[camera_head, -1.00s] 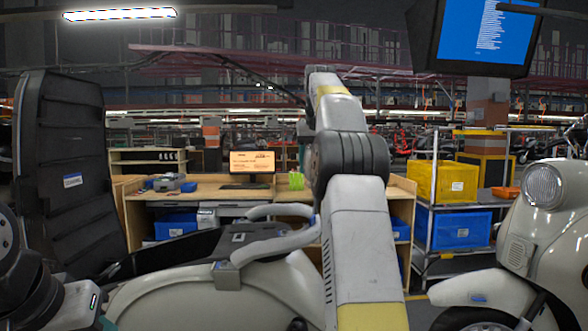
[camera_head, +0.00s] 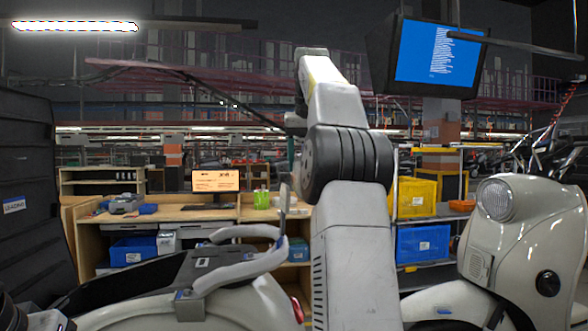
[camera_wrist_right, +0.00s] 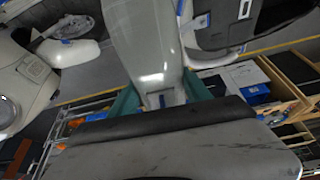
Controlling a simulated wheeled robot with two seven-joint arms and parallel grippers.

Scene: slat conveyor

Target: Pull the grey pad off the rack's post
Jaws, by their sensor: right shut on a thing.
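In the right wrist view a wide grey pad (camera_wrist_right: 180,150) with a dark rolled edge fills the bottom. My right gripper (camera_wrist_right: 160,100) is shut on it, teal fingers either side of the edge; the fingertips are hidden. In the head view my right arm hides most of this gripper. A thin grey upright shape (camera_head: 284,205) shows left of the arm, perhaps the pad edge-on. The rack's pale rails (camera_head: 240,270) curve over the near scooter's tail. I cannot see the post or whether the pad touches it. Part of my left gripper (camera_head: 48,320) shows bottom left, fingers unclear.
A tall black panel (camera_head: 30,200) stands close on the left. Another cream scooter (camera_head: 525,235) is on the right. Behind are a wooden workbench (camera_head: 85,235), a yellow crate (camera_head: 415,197) and a blue crate (camera_head: 422,243). A monitor (camera_head: 425,55) hangs above.

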